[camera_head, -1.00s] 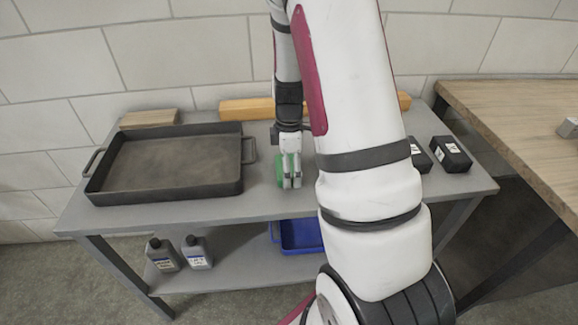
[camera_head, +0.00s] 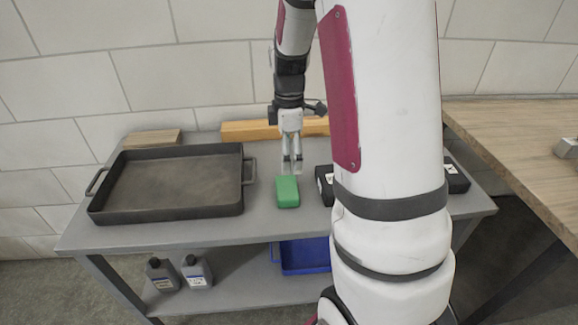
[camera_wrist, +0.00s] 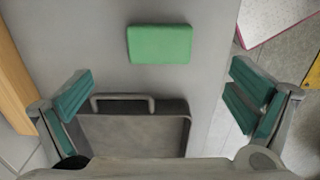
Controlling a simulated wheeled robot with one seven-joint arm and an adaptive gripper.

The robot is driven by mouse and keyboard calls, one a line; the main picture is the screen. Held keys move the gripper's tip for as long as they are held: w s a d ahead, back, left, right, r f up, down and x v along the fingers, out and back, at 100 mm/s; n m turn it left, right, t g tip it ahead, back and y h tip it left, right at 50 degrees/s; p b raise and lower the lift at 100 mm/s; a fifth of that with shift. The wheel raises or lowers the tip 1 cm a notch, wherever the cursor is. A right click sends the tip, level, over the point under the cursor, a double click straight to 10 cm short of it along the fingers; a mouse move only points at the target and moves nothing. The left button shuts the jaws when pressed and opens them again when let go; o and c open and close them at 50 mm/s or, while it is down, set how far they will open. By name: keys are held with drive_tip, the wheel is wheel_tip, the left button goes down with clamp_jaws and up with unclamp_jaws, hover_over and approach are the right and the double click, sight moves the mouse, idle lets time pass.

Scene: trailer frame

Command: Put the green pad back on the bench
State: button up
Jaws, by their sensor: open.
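The green pad (camera_head: 287,192) lies flat on the grey bench (camera_head: 265,222), to the right of the black tray. It also shows in the wrist view (camera_wrist: 159,44), with bare bench around it. My gripper (camera_head: 291,168) is above and behind the pad, apart from it. In the wrist view its two teal-padded fingers (camera_wrist: 160,98) are spread wide with nothing between them.
A black tray (camera_head: 165,214) with side handles stands on the bench's left. A wooden board (camera_head: 152,138) and a wooden beam (camera_head: 250,130) lie along the back. Black boxes (camera_head: 325,184) stand right of the pad. Two bottles (camera_head: 197,272) and a blue bin (camera_head: 303,257) are on the lower shelf.

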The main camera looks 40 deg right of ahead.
drive_tip(key=s+a+r+m+t, duration=0.1)
drive_tip(key=s+a+r+m, duration=0.25)
drive_tip(key=a+r, duration=0.4)
drive_tip(key=s+a+r+m+t, duration=0.1)
drive_tip(key=s+a+r+m, duration=0.2)
drive_tip(key=s+a, duration=0.3)
drive_tip(key=s+a+r+m+t, duration=0.1)
drive_tip(key=s+a+r+m, duration=0.2)
drive_tip(key=s, duration=0.9)
drive_tip(key=a+m, duration=0.1)
drive_tip(key=a, duration=0.2)
drive_tip(key=shift+s+a+r+m, duration=0.2)
drive_tip(key=shift+s+m, duration=0.15)
drive_tip(key=shift+s, duration=0.05)
